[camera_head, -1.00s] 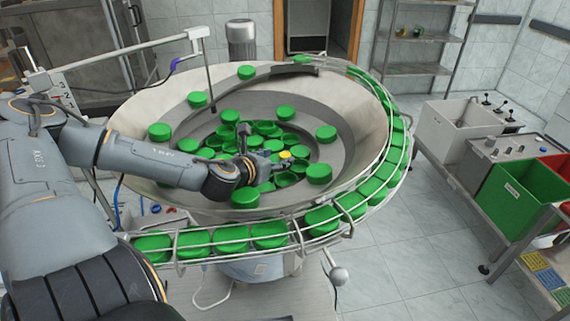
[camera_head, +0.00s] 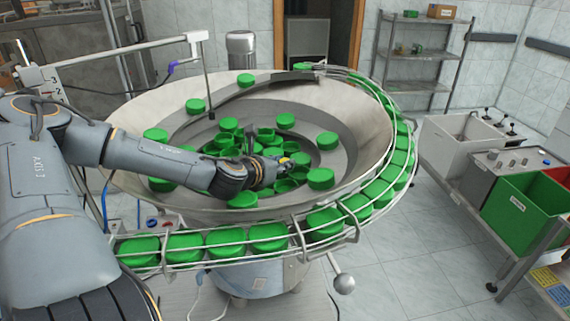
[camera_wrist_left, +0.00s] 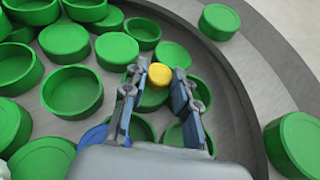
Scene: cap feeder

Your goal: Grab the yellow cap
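A yellow cap (camera_wrist_left: 153,92) lies among green caps in the middle of the bowl. In the wrist view it shows between my left gripper's fingers. In the head view only a small part of the yellow cap (camera_head: 284,161) shows beside my gripper. My left gripper (camera_head: 277,164) is low in the bowl at the cap. Its fingers (camera_wrist_left: 158,80) are apart, one on each side of the cap. I cannot tell whether they touch it. My right gripper is not in view.
Several green caps (camera_head: 320,178) lie around the gripper in the feeder bowl (camera_head: 350,115). A railed track (camera_head: 295,236) with green caps runs along the bowl's rim. A blue cap (camera_wrist_left: 93,137) lies partly under my gripper in the wrist view. A green bin (camera_head: 520,205) stands at the right.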

